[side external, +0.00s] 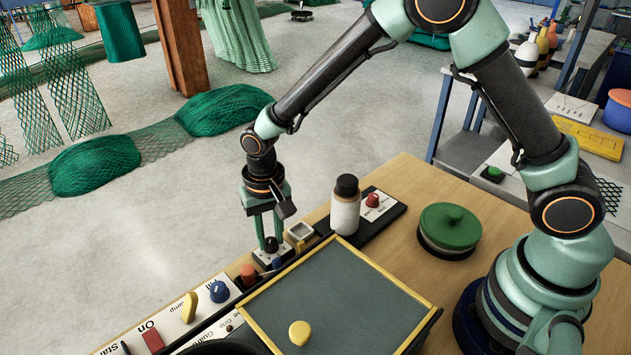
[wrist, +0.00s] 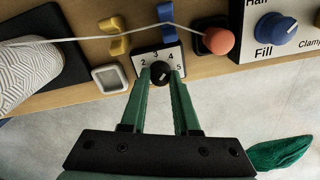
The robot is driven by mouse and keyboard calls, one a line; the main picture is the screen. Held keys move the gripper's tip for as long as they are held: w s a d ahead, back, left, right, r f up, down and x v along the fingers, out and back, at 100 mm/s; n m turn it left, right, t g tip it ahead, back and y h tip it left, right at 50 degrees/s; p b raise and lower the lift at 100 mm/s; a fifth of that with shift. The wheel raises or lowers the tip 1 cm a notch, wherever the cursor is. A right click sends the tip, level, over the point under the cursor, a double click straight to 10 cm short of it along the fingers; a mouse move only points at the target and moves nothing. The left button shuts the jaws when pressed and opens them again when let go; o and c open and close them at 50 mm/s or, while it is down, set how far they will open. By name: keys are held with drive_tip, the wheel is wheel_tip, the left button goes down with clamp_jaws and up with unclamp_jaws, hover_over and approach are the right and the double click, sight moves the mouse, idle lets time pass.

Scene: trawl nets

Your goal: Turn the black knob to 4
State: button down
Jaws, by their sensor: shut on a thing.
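The black knob (wrist: 160,72) sits on a small white dial plate (wrist: 146,57) with printed numbers; 2, 3, 4 and 5 are legible along its far side. A pale mark shows on the knob, but I cannot tell exactly which number it points to. My gripper (wrist: 161,76) has its two green fingers on either side of the knob, shut on it. In the side external view my gripper (side external: 269,238) points straight down at the black knob (side external: 271,244), whose dial face is mostly hidden there.
An orange button (wrist: 218,40) and a blue Fill knob (wrist: 284,28) lie to the right in the wrist view. Yellow and blue hooks with a white cord stand behind the dial. A white bottle (side external: 345,207) and a yellow-edged tray (side external: 393,276) are close by.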

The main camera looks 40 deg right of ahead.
sight(272, 239)
drive_tip(key=shift+w+d+r, duration=0.1)
drive_tip(key=shift+w, duration=0.1)
drive_tip(key=c, duration=0.7)
unclamp_jaws()
drive_tip(key=shift+o, duration=0.2)
drive_tip(key=shift+s, duration=0.1)
wheel_tip(272, 239, up, 12)
drive_tip(key=shift+s+d+r, duration=0.1)
drive_tip(key=s+d+r+n+t, duration=0.1)
drive_tip(key=s+d+r+t, duration=0.1)
drive_tip(key=s+d+r, duration=0.2)
drive_tip(key=s+d+r+n+t, duration=0.2)
drive_tip(key=s+d+r, duration=0.3)
drive_tip(key=d, duration=0.8)
drive_tip(key=s+t, duration=0.1)
drive_tip(key=s, duration=0.2)
drive_tip(key=shift+r+n, duration=0.3)
